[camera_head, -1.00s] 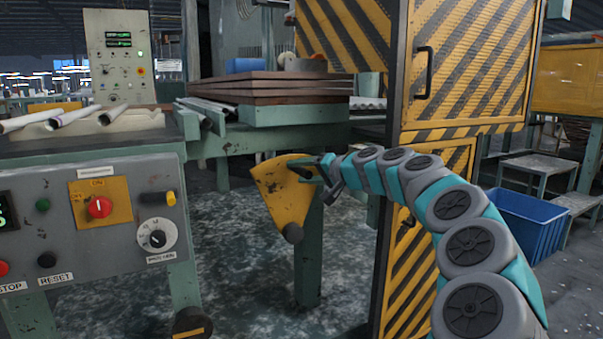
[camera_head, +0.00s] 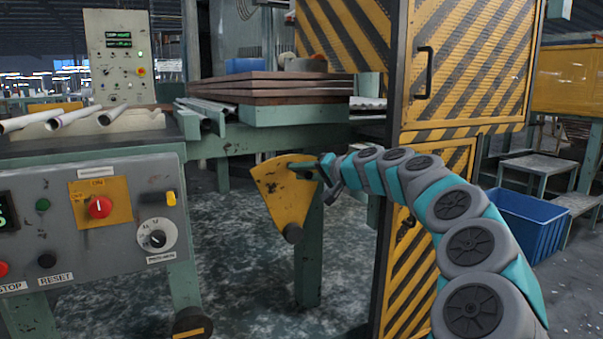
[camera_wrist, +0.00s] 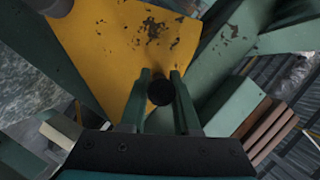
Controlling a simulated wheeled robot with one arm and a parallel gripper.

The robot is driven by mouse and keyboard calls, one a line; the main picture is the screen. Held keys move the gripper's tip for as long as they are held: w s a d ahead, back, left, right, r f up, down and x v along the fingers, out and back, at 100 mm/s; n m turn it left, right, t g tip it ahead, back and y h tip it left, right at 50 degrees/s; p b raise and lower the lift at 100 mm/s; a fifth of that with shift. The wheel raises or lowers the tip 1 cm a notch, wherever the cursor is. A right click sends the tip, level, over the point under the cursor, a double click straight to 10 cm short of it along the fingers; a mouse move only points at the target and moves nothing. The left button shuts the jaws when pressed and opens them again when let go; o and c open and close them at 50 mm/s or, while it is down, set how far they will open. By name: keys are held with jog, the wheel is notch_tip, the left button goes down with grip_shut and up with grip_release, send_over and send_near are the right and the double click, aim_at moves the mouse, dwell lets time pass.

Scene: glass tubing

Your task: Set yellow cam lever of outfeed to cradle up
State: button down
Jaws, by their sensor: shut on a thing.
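The yellow cam lever (camera_head: 284,200) is a worn, fan-shaped plate on the green outfeed frame, with its wide edge up and its narrow end down at a dark round boss (camera_head: 292,233). In the wrist view the yellow plate (camera_wrist: 105,45) fills the upper left. A black round knob (camera_wrist: 160,92) stands out from it. My gripper (camera_head: 300,168) is at the plate's upper right corner. In the wrist view my gripper (camera_wrist: 160,78) has one finger on each side of the knob and is shut on it.
Stacked brown boards (camera_head: 270,88) lie on the green outfeed table (camera_head: 290,138) above the lever. A striped yellow and black cabinet (camera_head: 465,65) stands close on the right. A grey control panel (camera_head: 90,225) stands on the left. A blue bin (camera_head: 530,222) is at far right.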

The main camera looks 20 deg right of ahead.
jog(key=shift+f, duration=0.1)
dwell(0.8)
jog(key=a+f+n+g+h+b, duration=0.1)
jog(key=a+f+n+h+b, duration=0.2)
jog(key=a, duration=1)
jog(key=shift+s+f+n+b, duration=0.25)
jog(key=shift+f+n+b, duration=0.55)
jog(key=shift+n, duration=0.4)
jog(key=c, duration=0.7)
grip_release()
jog(key=shift+o, duration=0.2)
jog(key=shift+r, duration=0.1)
